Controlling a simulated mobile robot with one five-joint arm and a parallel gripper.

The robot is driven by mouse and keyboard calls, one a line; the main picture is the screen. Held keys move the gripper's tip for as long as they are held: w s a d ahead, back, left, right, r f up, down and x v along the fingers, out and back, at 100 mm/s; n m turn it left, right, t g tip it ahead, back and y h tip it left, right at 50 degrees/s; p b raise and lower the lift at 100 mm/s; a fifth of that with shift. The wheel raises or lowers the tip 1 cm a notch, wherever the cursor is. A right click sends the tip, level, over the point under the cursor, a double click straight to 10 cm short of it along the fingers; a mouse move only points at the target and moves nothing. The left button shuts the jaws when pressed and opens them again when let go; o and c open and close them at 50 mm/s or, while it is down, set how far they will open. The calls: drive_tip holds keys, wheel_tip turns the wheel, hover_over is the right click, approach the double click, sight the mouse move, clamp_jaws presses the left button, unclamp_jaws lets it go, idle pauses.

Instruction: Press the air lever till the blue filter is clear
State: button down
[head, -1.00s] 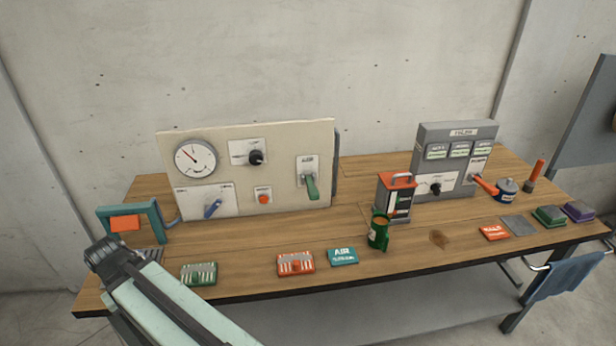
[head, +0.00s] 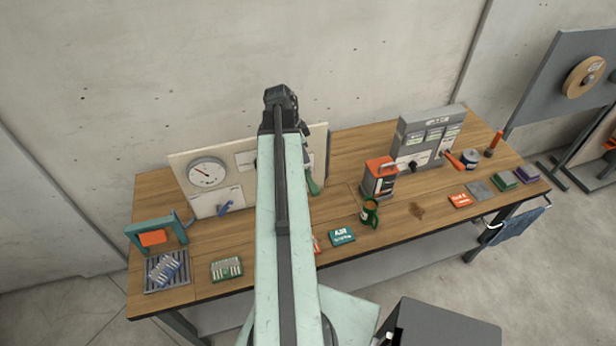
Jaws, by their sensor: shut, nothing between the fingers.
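The cream panel (head: 325,160) stands at the back of the bench. Its green lever (head: 312,183), the likely air lever, hangs down near the right edge, partly behind my arm. A pale blue ribbed piece (head: 168,267), probably the blue filter, lies on a grey slatted rack (head: 150,284) at the left. How clear it is, I cannot tell.
A teal stand with an orange block (head: 152,238) stands behind the rack.

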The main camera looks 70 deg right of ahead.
drive_tip(key=shift+f, duration=0.15)
drive_tip(key=b, duration=1.3)
approach(315, 188)
drive_tip(key=x, duration=0.6)
drive_tip(key=shift+f+b, duration=0.35)
drive_tip(key=shift+b, duration=0.05)
drive_tip(key=shift+r, duration=0.1)
